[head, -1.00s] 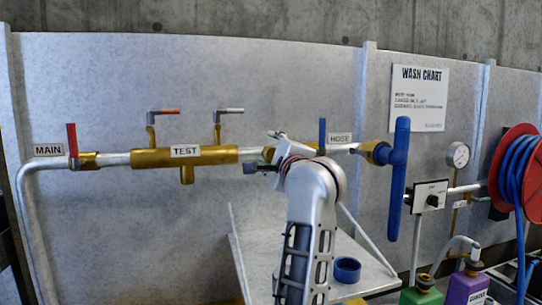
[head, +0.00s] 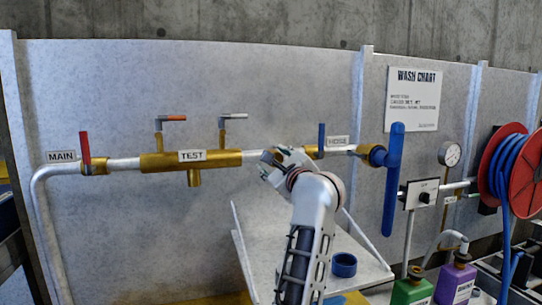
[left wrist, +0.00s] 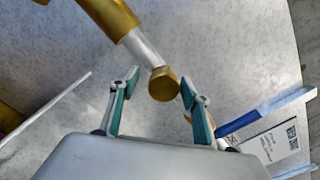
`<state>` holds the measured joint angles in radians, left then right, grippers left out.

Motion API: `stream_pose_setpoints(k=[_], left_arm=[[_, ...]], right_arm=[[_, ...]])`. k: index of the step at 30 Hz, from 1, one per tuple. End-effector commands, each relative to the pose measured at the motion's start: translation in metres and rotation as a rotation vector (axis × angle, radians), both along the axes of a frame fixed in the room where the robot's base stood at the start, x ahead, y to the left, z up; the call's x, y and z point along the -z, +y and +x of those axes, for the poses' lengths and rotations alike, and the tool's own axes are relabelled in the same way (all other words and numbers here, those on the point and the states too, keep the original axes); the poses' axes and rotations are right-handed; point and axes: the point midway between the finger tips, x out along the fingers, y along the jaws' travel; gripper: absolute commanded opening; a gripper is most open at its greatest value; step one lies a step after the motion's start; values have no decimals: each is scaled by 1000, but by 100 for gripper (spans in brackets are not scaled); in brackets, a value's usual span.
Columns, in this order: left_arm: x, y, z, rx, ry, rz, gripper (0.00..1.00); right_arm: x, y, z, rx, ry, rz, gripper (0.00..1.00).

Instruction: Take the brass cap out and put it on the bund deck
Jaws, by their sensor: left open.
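The brass cap (left wrist: 164,84) sits on the end of a silver pipe stub in the left wrist view. My left gripper (left wrist: 160,83) is open, with its two green-padded fingers on either side of the cap and visible gaps to it. In the head view my left gripper (head: 266,164) is at the gap in the pipe line between the TEST body (head: 215,158) and the HOSE valve; its fingertips are hard to make out there. A grey shelf (head: 262,232), possibly the bund deck, lies below it. My right gripper is not in view.
A blue ring (head: 344,265) lies on the shelf's right part. A large blue handle (head: 393,180) stands right of the HOSE valve (head: 321,140). Green (head: 411,289) and purple (head: 454,281) containers stand at lower right, near a red hose reel (head: 511,170). The shelf's left part looks bare.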

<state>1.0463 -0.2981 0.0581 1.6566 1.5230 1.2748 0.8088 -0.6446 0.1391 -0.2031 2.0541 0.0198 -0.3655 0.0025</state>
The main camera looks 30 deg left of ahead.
Motion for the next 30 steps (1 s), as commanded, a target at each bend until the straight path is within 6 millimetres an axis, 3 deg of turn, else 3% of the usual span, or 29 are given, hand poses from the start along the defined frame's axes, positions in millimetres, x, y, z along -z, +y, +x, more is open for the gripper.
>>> stream_pose_setpoints(k=[1, 15, 22, 30], left_arm=[[27, -19, 6, 28, 54, -11, 47], [27, -25, 11, 29, 253, 168, 47], [26, -26, 11, 29, 265, 179, 47], [23, -26, 10, 29, 260, 178, 47]], right_arm=[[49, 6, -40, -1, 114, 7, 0], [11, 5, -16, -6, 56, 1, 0], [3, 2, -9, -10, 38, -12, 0], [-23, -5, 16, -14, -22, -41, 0]])
